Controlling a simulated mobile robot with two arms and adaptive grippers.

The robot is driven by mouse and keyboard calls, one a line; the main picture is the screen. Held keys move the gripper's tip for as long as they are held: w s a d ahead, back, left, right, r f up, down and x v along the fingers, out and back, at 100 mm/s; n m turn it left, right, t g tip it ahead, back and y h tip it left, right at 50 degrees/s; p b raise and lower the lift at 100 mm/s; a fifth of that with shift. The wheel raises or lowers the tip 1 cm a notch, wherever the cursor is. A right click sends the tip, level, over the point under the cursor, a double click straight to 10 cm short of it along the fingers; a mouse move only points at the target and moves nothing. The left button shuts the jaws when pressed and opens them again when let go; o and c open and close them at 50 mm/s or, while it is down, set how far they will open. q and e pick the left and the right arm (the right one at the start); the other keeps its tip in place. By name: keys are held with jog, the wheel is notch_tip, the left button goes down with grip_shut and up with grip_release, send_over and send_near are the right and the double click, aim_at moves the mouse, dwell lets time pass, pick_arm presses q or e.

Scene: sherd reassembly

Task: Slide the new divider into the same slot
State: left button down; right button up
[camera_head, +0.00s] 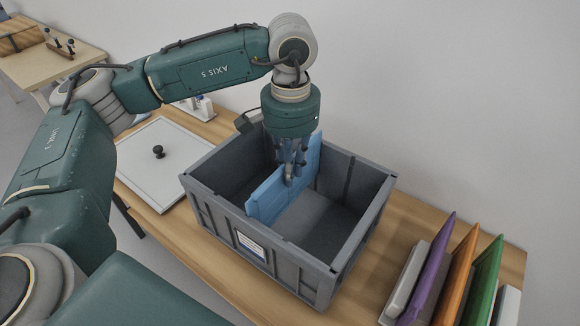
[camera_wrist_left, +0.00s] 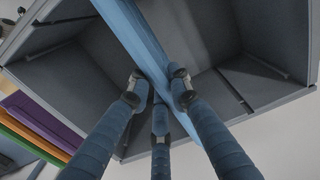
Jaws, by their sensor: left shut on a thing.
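A blue divider (camera_head: 266,200) stands upright across the grey crate (camera_head: 318,262), reaching from its near wall towards its far wall. It also shows in the left wrist view (camera_wrist_left: 135,30), running between the fingers. My left gripper (camera_head: 290,178) points down over the crate and is shut on the divider's top edge. In the left wrist view its blue fingers (camera_wrist_left: 158,92) touch the divider from both sides. The divider's lower edge is hidden, so I cannot tell how deep it sits in a slot. My right gripper is not in view.
A rack at the right front holds a purple panel (camera_head: 430,268), an orange panel (camera_head: 457,274) and a green panel (camera_head: 484,280). A wooden table (camera_head: 45,55) stands at the back left.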

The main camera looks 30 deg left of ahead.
pick_arm(q)
jog(key=shift+a+f, duration=0.1)
jog(key=shift+f, duration=0.25)
notch_tip(320, 180, down, 6)
jog(key=b, duration=0.5)
jog(key=shift+f+b, duration=0.2)
jog(key=shift+b, duration=0.2)
dwell(0.4)
jog(key=c, duration=1.5)
grip_release()
jog(key=shift+r, duration=4.05)
